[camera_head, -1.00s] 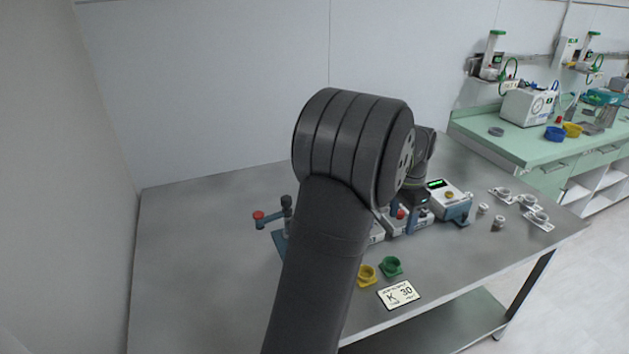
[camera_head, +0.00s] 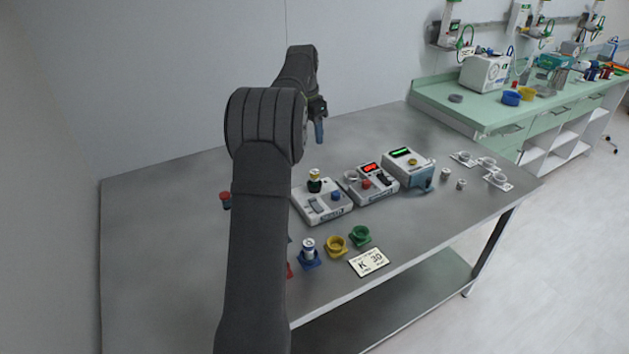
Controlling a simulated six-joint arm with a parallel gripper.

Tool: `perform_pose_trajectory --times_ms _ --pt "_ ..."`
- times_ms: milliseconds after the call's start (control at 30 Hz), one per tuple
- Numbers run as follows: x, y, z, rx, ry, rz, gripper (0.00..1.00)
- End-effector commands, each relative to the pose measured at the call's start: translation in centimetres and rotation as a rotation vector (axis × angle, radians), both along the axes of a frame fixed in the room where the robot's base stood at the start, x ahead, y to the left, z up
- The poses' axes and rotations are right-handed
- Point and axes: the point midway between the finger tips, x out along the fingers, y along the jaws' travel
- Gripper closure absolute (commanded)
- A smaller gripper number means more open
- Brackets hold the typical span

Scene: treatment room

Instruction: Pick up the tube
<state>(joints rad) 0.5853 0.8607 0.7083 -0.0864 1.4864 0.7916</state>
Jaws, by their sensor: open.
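A small tube with a white top (camera_head: 308,246) stands in a blue cup-shaped holder (camera_head: 310,262) near the front of the steel table. A second small vessel, dark with a pale top (camera_head: 315,177), stands on the left white device (camera_head: 325,207). I cannot tell for sure which of the two is the tube meant. My gripper (camera_head: 320,138) is raised behind the devices, with its blue fingers pointing down. It is well apart from both vessels. Its jaws are open, and nothing shows between them.
Yellow (camera_head: 336,246) and green (camera_head: 360,236) holders stand right of the blue one, behind a "K 30" card (camera_head: 369,262). Two more devices (camera_head: 370,184) (camera_head: 410,166) stand right of the left one.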

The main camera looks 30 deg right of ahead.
Motion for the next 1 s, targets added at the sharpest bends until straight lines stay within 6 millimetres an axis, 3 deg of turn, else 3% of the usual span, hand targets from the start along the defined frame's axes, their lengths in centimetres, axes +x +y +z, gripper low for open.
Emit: perform_pose_trajectory --times_ms 100,400,667,1000 --pt "-0.1 -0.3 -2.8 0.003 0.005 -0.001 0.46" --pt "0.0 -1.0 -8.9 0.003 0.002 -0.001 0.46" --pt "0.0 -1.2 -10.9 0.002 0.002 -0.001 0.46" --pt "-0.3 -1.1 -15.4 0.002 0.001 0.000 0.46"
